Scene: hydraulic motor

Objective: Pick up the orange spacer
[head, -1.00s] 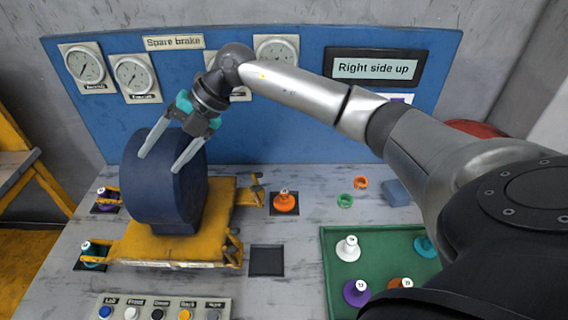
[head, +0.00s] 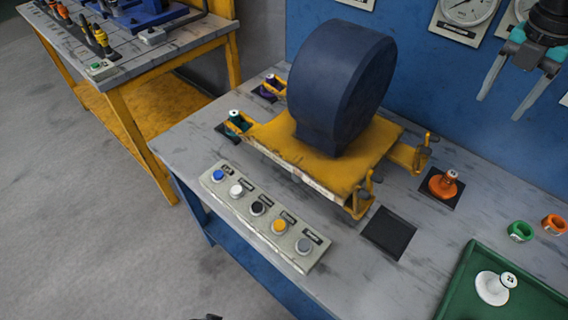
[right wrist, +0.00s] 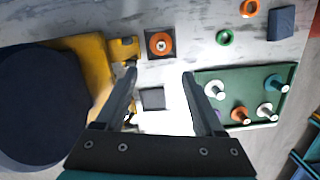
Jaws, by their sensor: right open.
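The orange ring-shaped spacer (head: 554,224) lies on the grey bench at the right edge of the head view, close to a green ring (head: 520,231). In the right wrist view the orange spacer (right wrist: 249,8) is at the top, partly cut off, with the green ring (right wrist: 224,37) just below it. My right gripper (head: 504,103) is open and empty, in the air right of the dark blue motor. Its spread fingers also show in the right wrist view (right wrist: 158,72), left of and apart from the spacer. My left gripper is out of view.
The dark blue motor (head: 340,85) stands on a yellow base (head: 375,143). An orange numbered peg (head: 443,184) stands on a black square. A green tray (head: 455,296) holds several pegs. A button panel (head: 262,218) is at the front. A blue block (right wrist: 281,23) lies near the spacer.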

